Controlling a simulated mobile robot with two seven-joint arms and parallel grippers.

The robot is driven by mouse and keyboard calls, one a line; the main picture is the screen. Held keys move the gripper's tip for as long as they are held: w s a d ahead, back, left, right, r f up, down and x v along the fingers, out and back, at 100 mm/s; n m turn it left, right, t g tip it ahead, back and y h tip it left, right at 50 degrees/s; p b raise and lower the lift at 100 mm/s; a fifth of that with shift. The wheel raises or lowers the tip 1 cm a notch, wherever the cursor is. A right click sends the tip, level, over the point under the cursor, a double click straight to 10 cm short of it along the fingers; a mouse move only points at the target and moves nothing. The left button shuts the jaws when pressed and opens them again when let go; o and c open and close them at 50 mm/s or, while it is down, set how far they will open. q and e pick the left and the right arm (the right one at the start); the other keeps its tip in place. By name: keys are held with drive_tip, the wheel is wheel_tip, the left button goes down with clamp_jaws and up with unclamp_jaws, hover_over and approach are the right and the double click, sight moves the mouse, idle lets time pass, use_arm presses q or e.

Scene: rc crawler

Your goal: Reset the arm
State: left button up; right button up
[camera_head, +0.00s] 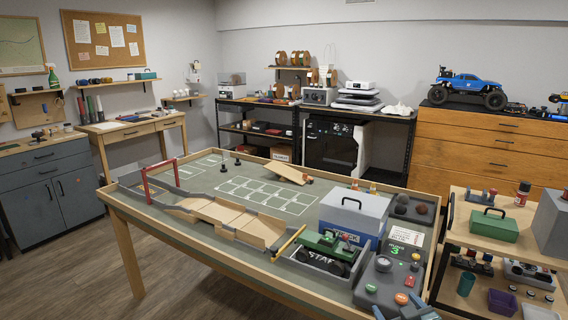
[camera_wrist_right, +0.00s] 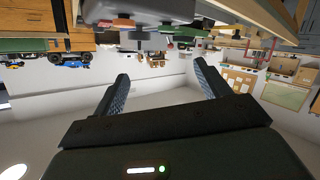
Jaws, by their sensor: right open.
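My right gripper (camera_wrist_right: 160,74) is open in the right wrist view, its two dark fingers wide apart with nothing between them. That view is upside down, with wall and ceiling behind the fingers. In the head view a dark part of my right gripper (camera_head: 416,305) shows at the bottom edge, by the front right of the worktable (camera_head: 127,202). It is near the grey control box (camera_head: 368,292) with coloured buttons; I cannot tell whether they touch. My left gripper is not in view.
On the table are a green crawler (camera_head: 325,250) in a grey tray, a blue-grey toolbox (camera_head: 352,212), a ramp course (camera_head: 215,215) and a red gate (camera_head: 160,180). A cart (camera_head: 470,240) with a green case (camera_head: 494,226) stands close on the right.

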drive_tip(key=s+a+f+g+y, duration=0.1)
drive_tip(key=s+a+f, duration=0.2)
drive_tip(key=s, duration=0.6)
drive_tip(key=s+a+f+g, duration=0.1)
drive_tip(key=s+a+f, duration=0.2)
drive_tip(key=s, duration=0.6)
drive_tip(key=s+a+f+g+y, duration=0.1)
drive_tip(key=s+a+f, duration=0.3)
drive_tip(key=s, duration=0.6)
drive_tip(key=shift+a+m+g+y, duration=0.35)
drive_tip(key=shift+a+g, duration=0.25)
drive_tip(key=shift+a, duration=0.4)
drive_tip(key=shift+f, duration=0.1)
drive_tip(key=shift+c, duration=0.4)
